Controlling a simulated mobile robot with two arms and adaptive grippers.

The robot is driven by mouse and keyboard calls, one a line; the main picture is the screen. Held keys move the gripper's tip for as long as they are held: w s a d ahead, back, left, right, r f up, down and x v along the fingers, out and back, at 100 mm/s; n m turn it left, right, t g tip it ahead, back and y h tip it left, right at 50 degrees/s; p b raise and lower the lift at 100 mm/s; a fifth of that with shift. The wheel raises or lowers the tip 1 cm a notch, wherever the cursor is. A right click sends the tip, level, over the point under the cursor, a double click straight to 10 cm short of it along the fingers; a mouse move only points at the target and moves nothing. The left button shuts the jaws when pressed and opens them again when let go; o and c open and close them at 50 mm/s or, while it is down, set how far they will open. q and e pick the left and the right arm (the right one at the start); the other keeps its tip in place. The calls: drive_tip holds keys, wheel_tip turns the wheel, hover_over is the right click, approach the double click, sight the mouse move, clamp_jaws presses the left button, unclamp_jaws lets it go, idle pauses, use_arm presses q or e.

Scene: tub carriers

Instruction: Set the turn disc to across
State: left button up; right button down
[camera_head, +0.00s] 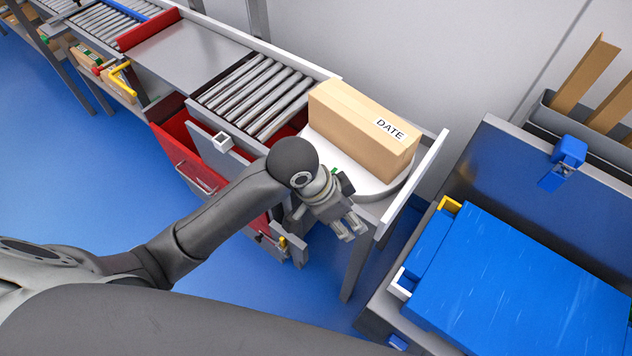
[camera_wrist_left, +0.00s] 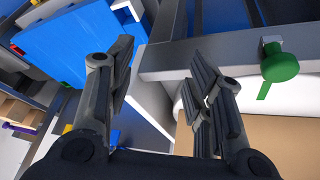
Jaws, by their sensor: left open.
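The turn disc (camera_head: 376,187) is a round white plate at the right end of the conveyor line. A tan box (camera_head: 352,122) labelled DATE lies on it, its long side roughly along the line, covering much of the disc. My left gripper (camera_head: 349,228) is open and empty at the front edge of the disc's table, pointing down and right. In the left wrist view, its open fingers (camera_wrist_left: 163,75) are near the grey frame edge and the disc's white rim (camera_wrist_left: 181,106). A green knob (camera_wrist_left: 279,66) sits on that frame, outside the fingers. My right gripper is not in view.
Rollers (camera_head: 258,92) adjoin the disc on the left. Red drawers (camera_head: 190,165) stand open below. A white side board (camera_head: 413,185) bounds the disc's right side. A blue-lidded tub (camera_head: 520,280) stands at the right. Blue floor is free in front at the left.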

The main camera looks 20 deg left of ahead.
use_arm(q)
drive_tip(key=w+a+r+m+g+y, duration=0.2)
drive_tip(key=w+a+r+m+y, duration=0.15)
drive_tip(key=w+a+r, duration=0.45)
drive_tip(key=shift+n+y, duration=0.25)
drive_tip(key=shift+y, duration=0.1)
drive_tip(key=f, duration=0.3)
drive_tip(key=s+f, duration=0.1)
drive_tip(key=f, duration=0.5)
drive_tip(key=shift+s+f, duration=0.15)
drive_tip(key=shift+s, duration=0.1)
clamp_jaws()
